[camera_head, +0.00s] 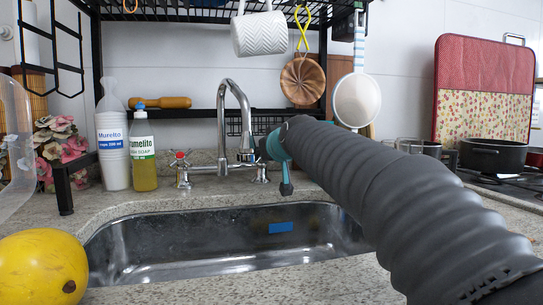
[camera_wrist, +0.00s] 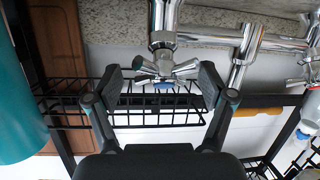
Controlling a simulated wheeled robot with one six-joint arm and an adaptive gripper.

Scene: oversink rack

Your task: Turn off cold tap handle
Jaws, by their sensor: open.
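The chrome cold tap handle (camera_wrist: 158,68), a cross-shaped knob with a blue mark, shows in the wrist view between the fingertips of my gripper (camera_wrist: 162,79). The fingers are spread on either side of it, with gaps visible on both sides. In the head view the cold tap handle (camera_head: 261,174) is at the right of the faucet (camera_head: 237,120), partly hidden by my gripper (camera_head: 276,165). The hot tap handle (camera_head: 182,158), with a red top, is at the faucet's left.
The steel sink (camera_head: 200,245) lies below the faucet. Soap bottles (camera_head: 144,160) stand left, a yellow fruit (camera_head: 42,268) at the front left. A black rack (camera_head: 200,14) with a hanging mug (camera_head: 259,35) and strainer (camera_head: 357,101) is overhead. A pot (camera_head: 492,157) stands right.

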